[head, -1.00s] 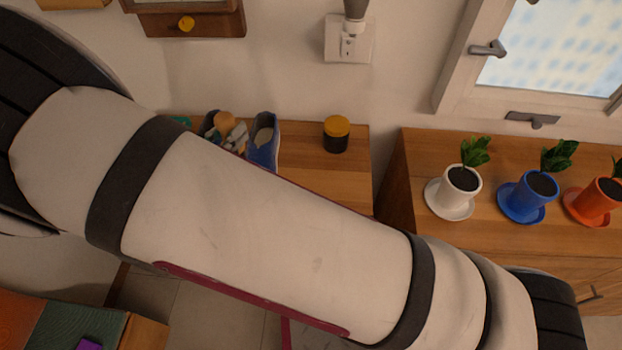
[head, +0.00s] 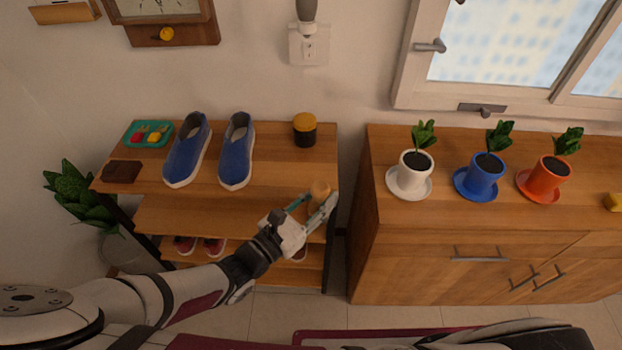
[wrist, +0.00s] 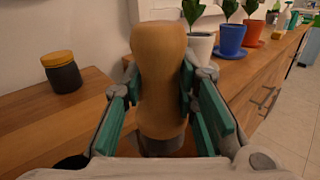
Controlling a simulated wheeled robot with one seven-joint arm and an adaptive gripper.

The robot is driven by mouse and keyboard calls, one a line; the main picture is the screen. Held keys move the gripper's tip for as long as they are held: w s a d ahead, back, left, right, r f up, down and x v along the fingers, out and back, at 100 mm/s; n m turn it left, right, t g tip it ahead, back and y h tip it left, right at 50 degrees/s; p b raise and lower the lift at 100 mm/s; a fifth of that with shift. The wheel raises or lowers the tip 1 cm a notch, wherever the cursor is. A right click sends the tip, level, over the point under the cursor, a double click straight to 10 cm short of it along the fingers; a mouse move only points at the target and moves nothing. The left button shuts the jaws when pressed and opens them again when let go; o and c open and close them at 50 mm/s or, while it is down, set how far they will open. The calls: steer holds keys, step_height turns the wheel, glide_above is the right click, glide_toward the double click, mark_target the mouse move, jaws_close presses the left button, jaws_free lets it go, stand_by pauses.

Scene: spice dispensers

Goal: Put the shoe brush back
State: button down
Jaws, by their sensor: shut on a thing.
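The shoe brush (head: 319,189) has a rounded tan wooden body. My gripper (head: 312,203) is shut on it, near the right front corner of the shoe rack's top board (head: 268,185). In the wrist view the brush (wrist: 160,75) stands roughly upright between the teal pads of my gripper (wrist: 160,100). Its lower end is mostly hidden, and I cannot tell whether it touches the board. A dark jar with a yellow lid (head: 304,130) stands behind it on the board; the jar (wrist: 61,72) is left of the brush in the wrist view.
Two blue shoes (head: 236,155), a teal tray (head: 149,134) and a brown block (head: 122,172) are on the top board. Red shoes (head: 200,245) sit lower. A cabinet (head: 450,240) with several potted plants stands right, across a narrow gap. The board between shoes and jar is clear.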

steer(key=w+a+f+b, duration=0.1)
steer(key=w+b, duration=0.3)
steer(key=w, duration=0.1)
steer(key=w+a+f+b, duration=0.2)
steer(key=w+b, duration=0.2)
steer(key=w, duration=0.1)
steer(key=w+a+f+b, duration=0.1)
steer(key=w+b, duration=0.4)
steer(key=shift+a+f, duration=0.25)
steer(key=shift+f, duration=0.15)
steer(key=shift+s+f, duration=0.15)
steer(key=shift+f, duration=0.1)
steer(key=c, duration=1.3)
jaws_free()
